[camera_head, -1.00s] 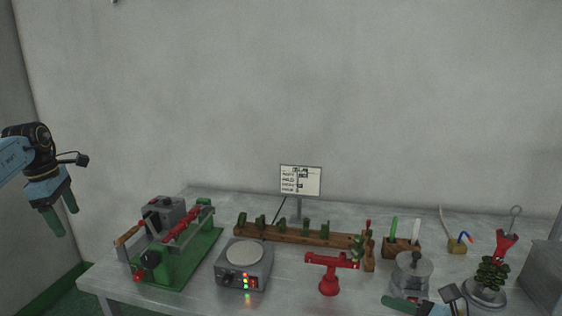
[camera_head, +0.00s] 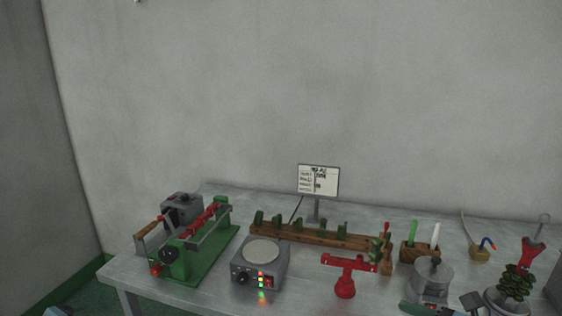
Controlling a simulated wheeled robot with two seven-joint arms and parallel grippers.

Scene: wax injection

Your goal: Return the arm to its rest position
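My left arm and gripper are out of the head view, apart from perhaps a small dark piece at the bottom left edge.
The metal table (camera_head: 215,290) carries a green machine (camera_head: 208,262), a grey hot plate (camera_head: 259,265), a wooden rack (camera_head: 320,236), a red stand (camera_head: 346,277), a wooden block (camera_head: 416,253) and a green tree on a base (camera_head: 515,283). A sign (camera_head: 318,180) stands behind.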

